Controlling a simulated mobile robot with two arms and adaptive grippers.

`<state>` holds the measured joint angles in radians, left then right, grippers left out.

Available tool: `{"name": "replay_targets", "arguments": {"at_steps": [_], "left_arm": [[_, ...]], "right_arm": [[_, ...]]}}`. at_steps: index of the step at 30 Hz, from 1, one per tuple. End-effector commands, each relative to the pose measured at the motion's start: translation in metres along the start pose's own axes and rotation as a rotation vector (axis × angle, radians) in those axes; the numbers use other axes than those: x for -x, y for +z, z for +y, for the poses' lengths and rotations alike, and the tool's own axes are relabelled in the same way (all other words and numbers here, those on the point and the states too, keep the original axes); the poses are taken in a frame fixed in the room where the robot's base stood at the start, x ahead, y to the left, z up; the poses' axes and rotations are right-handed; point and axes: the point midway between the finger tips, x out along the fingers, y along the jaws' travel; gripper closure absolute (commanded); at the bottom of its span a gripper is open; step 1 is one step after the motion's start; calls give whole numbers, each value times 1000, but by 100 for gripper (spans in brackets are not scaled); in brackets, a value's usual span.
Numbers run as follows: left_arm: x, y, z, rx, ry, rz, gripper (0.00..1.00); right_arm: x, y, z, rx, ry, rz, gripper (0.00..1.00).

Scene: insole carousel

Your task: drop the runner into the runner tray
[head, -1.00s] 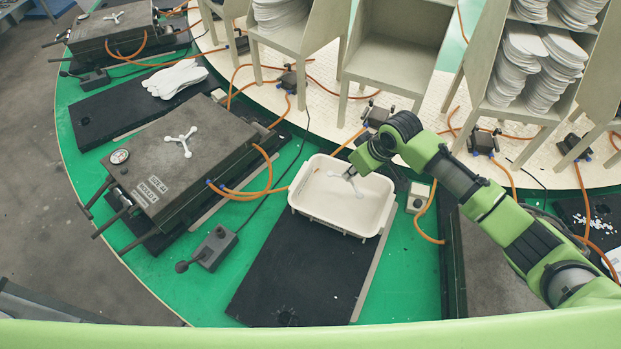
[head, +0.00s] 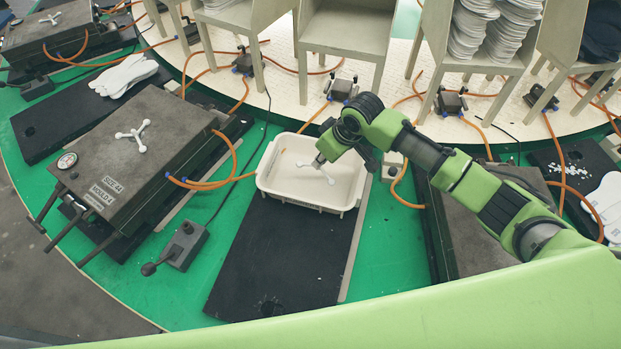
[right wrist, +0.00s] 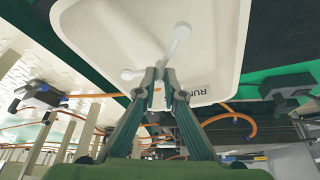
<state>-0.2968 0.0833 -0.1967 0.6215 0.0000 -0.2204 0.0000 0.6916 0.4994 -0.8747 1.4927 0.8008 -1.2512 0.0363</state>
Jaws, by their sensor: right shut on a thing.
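The runner, a small white three-armed piece (head: 325,176), is held by my right gripper (head: 318,161) over the runner tray. In the right wrist view the two fingertips (right wrist: 158,80) are shut on the runner (right wrist: 178,42), with its arms sticking out past them. The runner tray (head: 268,184) is a white, shallow box; it also shows in the right wrist view (right wrist: 95,25) with part of its label. The tray's inside looks otherwise empty. Whether the runner touches the tray floor is hard to tell. My left gripper is not in view.
The tray stands on a black board (head: 275,265) on the green carousel. A grey mould (head: 130,165) with another white runner (head: 132,135) on top is at left. Orange hoses (head: 232,160) run nearby. Racks (head: 345,35) stand behind; white insoles (head: 123,77) lie upper left.

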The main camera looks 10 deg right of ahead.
Motion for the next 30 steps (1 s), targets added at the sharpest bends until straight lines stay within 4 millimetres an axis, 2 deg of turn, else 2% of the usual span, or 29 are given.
{"name": "replay_targets", "arguments": {"at_steps": [2, 5, 17, 23, 30], "left_arm": [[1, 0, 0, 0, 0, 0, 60], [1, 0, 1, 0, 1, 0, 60], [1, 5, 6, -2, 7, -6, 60], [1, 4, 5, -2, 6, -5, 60], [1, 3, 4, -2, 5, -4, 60]], "right_arm": [[1, 0, 0, 0, 0, 0, 99], [1, 0, 0, 0, 0, 0, 73], [3, 0, 0, 1, 0, 0, 71], [30, -1, 1, 2, 3, 4, 71], [83, -1, 1, 1, 2, 3, 71]]}}
